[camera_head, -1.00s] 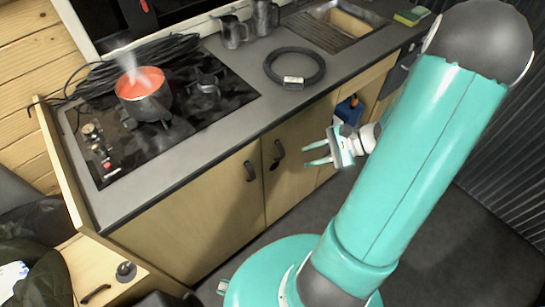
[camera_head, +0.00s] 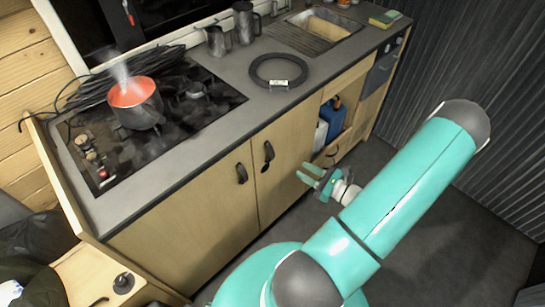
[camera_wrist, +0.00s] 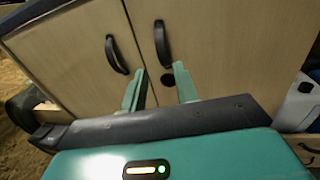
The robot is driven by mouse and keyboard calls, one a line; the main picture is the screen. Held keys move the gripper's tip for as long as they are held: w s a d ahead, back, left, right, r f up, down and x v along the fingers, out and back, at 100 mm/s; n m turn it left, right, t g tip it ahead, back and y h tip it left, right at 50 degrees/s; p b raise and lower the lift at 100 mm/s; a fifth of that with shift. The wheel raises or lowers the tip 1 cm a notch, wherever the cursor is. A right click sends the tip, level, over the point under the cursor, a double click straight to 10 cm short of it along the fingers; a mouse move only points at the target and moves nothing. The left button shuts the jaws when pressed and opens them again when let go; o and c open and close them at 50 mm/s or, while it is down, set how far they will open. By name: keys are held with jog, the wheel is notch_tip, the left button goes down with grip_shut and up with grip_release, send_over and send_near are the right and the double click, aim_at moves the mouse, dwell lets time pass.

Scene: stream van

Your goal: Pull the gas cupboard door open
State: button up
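Two closed wooden cupboard doors sit side by side under the counter. The left door (camera_head: 190,215) has a black handle (camera_head: 242,174), which also shows in the wrist view (camera_wrist: 116,55). The right door (camera_head: 284,160) has a black handle (camera_head: 269,151), also in the wrist view (camera_wrist: 162,43), with a round black lock (camera_wrist: 168,79) beside its lower end. No label shows which is the gas cupboard. My gripper (camera_head: 302,171) is open and empty, to the right of and a little below the right handle in the head view. In the wrist view my fingers (camera_wrist: 160,68) point at the doors, apart from the handles.
A steaming red pot (camera_head: 137,102) stands on the hob. A black hose ring (camera_head: 277,70) and metal mugs (camera_head: 245,22) are on the counter (camera_head: 232,68). An open compartment right of the doors holds a blue container (camera_head: 333,117). The dark floor (camera_head: 440,230) is clear on the right.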

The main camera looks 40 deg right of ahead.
jog(key=x, duration=1.2)
grip_shut()
